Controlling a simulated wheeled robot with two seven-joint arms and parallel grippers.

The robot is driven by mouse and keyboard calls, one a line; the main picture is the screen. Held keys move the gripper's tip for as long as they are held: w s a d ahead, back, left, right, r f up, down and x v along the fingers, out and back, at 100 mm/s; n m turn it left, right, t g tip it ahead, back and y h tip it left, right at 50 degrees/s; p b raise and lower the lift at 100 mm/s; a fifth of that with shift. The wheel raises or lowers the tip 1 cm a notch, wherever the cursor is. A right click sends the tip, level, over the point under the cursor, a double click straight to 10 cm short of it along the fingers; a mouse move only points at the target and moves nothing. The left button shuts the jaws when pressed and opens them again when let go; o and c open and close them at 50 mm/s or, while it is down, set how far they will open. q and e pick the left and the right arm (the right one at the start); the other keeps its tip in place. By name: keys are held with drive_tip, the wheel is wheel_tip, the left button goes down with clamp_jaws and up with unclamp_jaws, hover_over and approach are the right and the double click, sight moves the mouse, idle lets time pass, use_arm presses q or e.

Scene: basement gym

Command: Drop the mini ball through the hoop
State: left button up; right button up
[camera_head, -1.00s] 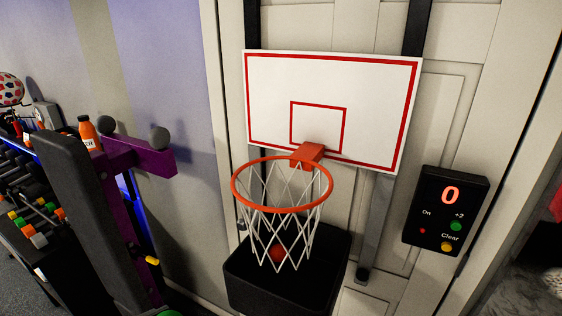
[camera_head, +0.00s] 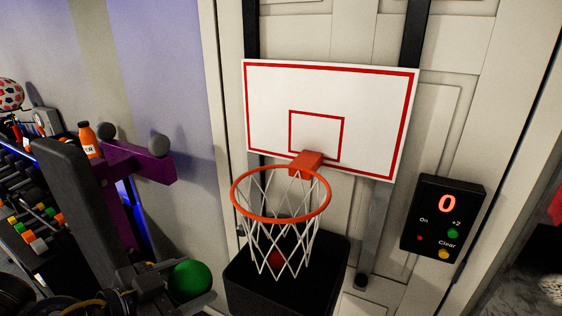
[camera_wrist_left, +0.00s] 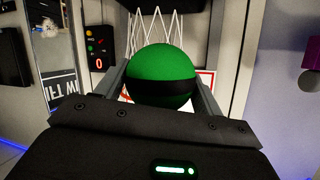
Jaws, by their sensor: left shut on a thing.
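The mini ball (camera_head: 189,279) is green and sits low in the head view, left of the hoop and below its rim. In the left wrist view the ball (camera_wrist_left: 161,78) shows a black band and lies between two grey fingers. My left gripper (camera_head: 183,281) is shut on it; the gripper is partly hidden and cut off by the lower edge. The hoop (camera_head: 234,203) has an orange rim and a white net (camera_head: 290,240), fixed to a white, red-lined backboard (camera_head: 375,115). Part of the net (camera_wrist_left: 180,22) shows behind the ball in the left wrist view. My right gripper is not in view.
A black bin (camera_head: 320,275) stands below the net, with a red ball (camera_head: 276,258) seen through the mesh. A score box (camera_head: 442,218) reading 0 hangs to the right. A purple rack (camera_head: 140,162) with a padded bench (camera_head: 80,190) stands at left. The space above the rim looks clear.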

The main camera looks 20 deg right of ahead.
use_arm(q)
drive_tip(key=d+r, duration=0.4)
drive_tip(key=r, duration=0.5)
drive_tip(key=d+r, duration=0.4)
drive_tip(key=r, duration=0.5)
drive_tip(key=shift+s+r, duration=0.15)
drive_tip(key=shift+r, duration=0.1)
drive_tip(key=shift+b, duration=0.3)
drive_tip(key=w+d+f+b, duration=0.3)
drive_tip(key=w+d+b, duration=0.1)
drive_tip(key=w+d, duration=0.6)
drive_tip(key=shift+w+d+b, duration=0.35)
drive_tip(key=shift+w+b, duration=0.05)
drive_tip(key=shift+w, duration=0.55)
drive_tip(key=shift+d, duration=0.1)
